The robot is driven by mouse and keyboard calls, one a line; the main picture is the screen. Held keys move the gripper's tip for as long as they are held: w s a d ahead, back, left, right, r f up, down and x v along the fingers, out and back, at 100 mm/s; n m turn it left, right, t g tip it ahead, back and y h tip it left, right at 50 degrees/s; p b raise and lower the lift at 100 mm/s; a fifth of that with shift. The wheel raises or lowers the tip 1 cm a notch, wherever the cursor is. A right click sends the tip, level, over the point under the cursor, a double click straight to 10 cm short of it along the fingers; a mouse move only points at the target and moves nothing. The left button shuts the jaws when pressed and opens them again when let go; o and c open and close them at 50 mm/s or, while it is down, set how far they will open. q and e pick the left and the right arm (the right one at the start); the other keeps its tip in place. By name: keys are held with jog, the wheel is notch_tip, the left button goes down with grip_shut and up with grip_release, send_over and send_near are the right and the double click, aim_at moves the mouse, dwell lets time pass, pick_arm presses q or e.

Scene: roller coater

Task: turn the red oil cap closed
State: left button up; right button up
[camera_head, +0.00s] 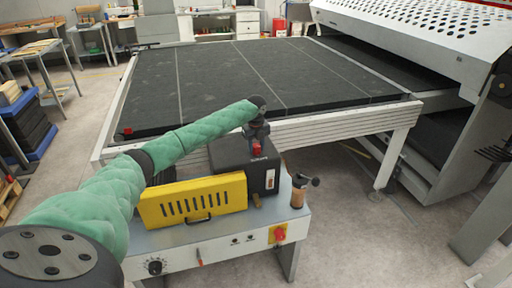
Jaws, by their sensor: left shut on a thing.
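The red oil cap (257,150) is on top of the black unit (231,156), which stands on the grey machine cabinet. My left arm, in a green sleeve, reaches in from the left. My left gripper (258,142) points down at the cap from above and is shut on it. The fingers hide part of the cap, so its turn angle cannot be read. My right gripper is not in view.
A yellow slotted cover (193,201) stands in front of the black unit. A wooden-handled part (298,191) stands at the cabinet's right end. A red knob (280,234) is on the front panel. The wide black conveyor bed (330,75) lies behind.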

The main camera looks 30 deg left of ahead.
pick_arm(q)
jog(key=shift+w+r+m, duration=0.1)
jog(key=shift+r+m, duration=0.05)
jog(key=shift+m, duration=1.75)
jog(key=shift+m+b, duration=0.35)
jog(key=shift+m, duration=0.55)
jog(key=m, duration=0.3)
jog(key=shift+m, duration=0.4)
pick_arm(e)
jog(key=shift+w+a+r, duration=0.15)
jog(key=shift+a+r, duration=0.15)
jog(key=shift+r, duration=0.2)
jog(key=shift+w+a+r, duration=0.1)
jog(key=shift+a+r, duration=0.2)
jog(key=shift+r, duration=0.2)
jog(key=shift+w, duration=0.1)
